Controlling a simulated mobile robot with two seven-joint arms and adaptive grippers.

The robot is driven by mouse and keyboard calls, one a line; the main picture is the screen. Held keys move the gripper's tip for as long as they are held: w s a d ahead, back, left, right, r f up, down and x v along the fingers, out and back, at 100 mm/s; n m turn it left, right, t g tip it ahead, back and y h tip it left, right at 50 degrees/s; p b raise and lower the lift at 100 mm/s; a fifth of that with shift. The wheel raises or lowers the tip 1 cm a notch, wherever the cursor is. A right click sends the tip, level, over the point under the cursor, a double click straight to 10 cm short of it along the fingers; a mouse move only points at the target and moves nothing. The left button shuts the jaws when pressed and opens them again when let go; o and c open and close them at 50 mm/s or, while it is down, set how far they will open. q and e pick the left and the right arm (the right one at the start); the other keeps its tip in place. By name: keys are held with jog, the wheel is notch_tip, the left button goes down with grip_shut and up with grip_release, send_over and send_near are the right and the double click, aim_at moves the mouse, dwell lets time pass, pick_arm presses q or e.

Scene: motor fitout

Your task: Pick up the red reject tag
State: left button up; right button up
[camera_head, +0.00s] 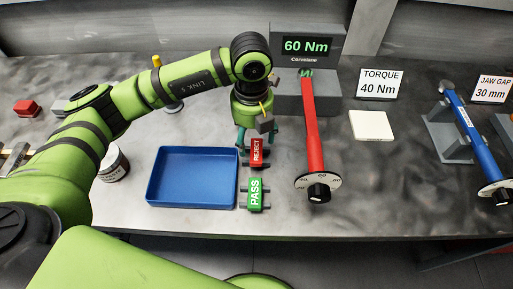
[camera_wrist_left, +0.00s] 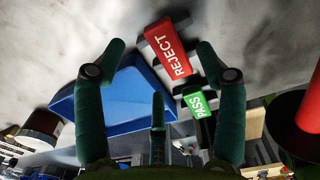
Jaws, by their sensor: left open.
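The red reject tag (camera_head: 257,152) lies on a small dark holder on the bench, just behind the green pass tag (camera_head: 255,193). My left gripper (camera_head: 257,140) is right above and behind the reject tag, its fingers pointing down. In the left wrist view the reject tag (camera_wrist_left: 171,52) shows between the open fingers, nearer the right one, with its word readable. I cannot tell whether any finger touches it. The pass tag (camera_wrist_left: 200,103) shows below it in that view. My right gripper is not in view.
An empty blue tray (camera_head: 193,177) stands left of the tags. A red torque tool (camera_head: 315,130) leans from a grey stand with a 60 Nm display (camera_head: 307,46) close on the right. A white pad (camera_head: 371,125) and a blue tool (camera_head: 470,128) are further right. A jar (camera_head: 113,163) stands left.

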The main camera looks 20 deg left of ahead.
aim_at(254, 147)
pick_arm(q)
notch_tip(254, 147, down, 2)
jog(key=shift+s+d+f+p, duration=0.15)
jog(key=shift+p, duration=0.15)
jog(key=shift+f, duration=0.5)
jog(key=c, duration=1)
jog(key=shift+c, duration=0.2)
